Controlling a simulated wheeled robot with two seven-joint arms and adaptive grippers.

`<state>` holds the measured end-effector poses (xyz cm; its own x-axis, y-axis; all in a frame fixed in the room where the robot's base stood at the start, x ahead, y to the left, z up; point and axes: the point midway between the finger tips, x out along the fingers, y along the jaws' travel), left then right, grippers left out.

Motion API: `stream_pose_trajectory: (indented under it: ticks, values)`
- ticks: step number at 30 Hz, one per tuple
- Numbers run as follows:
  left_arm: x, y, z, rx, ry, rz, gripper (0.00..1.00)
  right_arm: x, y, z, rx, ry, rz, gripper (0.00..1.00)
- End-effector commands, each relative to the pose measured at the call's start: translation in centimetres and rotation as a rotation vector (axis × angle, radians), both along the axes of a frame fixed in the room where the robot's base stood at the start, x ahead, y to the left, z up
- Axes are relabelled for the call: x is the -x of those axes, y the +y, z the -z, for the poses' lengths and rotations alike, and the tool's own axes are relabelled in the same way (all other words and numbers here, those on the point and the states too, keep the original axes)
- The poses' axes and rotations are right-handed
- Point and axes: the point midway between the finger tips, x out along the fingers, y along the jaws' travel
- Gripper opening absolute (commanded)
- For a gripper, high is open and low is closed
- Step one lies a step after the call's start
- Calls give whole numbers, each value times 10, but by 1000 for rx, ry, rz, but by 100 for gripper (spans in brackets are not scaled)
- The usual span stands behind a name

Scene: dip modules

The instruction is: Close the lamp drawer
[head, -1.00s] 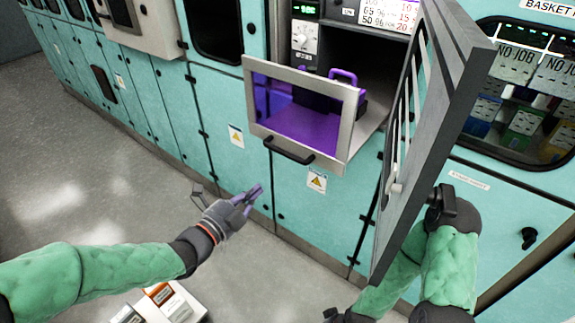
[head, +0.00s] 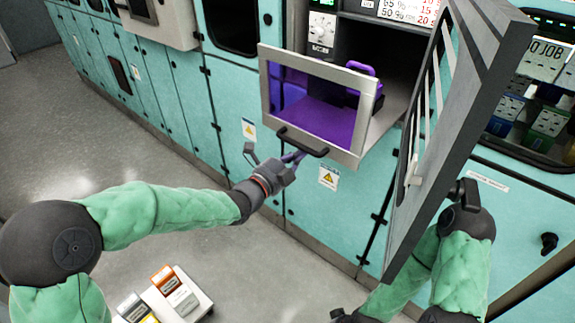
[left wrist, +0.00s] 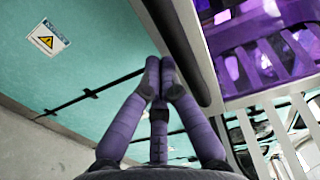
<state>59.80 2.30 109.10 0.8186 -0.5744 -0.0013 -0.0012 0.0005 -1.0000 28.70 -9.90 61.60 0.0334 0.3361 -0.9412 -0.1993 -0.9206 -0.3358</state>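The lamp drawer (head: 362,128) is pulled out of the cabinet, with a pale frame around a clear front and a purple-lit inside. Its black bar handle (head: 300,142) runs along the lower front edge. My left gripper (head: 294,158) is just below the handle. In the left wrist view its purple fingertips (left wrist: 159,68) are together with nothing between them, beside the dark handle bar (left wrist: 184,45); whether they touch it I cannot tell. My right gripper (head: 462,195) is at the outer side of the grey door, its fingers mostly hidden.
The grey slotted door (head: 455,130) stands open just right of the drawer. A purple-handled object (head: 361,70) is inside the drawer bay. A white tray (head: 195,290) with several small modules is low in front. Teal cabinets line the wall; the floor at left is clear.

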Motion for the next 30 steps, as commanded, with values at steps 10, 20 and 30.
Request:
stream_pose_trajectory:
  ticks: [10, 20, 30]
  values:
    - [-10, -7, -1, 0, -1, 0, 0, 0, 0, 2, 0, 0, 0, 92]
    - [-12, -8, 0, -1, -1, 0, 0, 0, 0, 3, 0, 0, 0, 92]
    - [-43, -23, 1, 1, -3, 1, 0, 0, 0, 16, 0, 0, 0, 92]
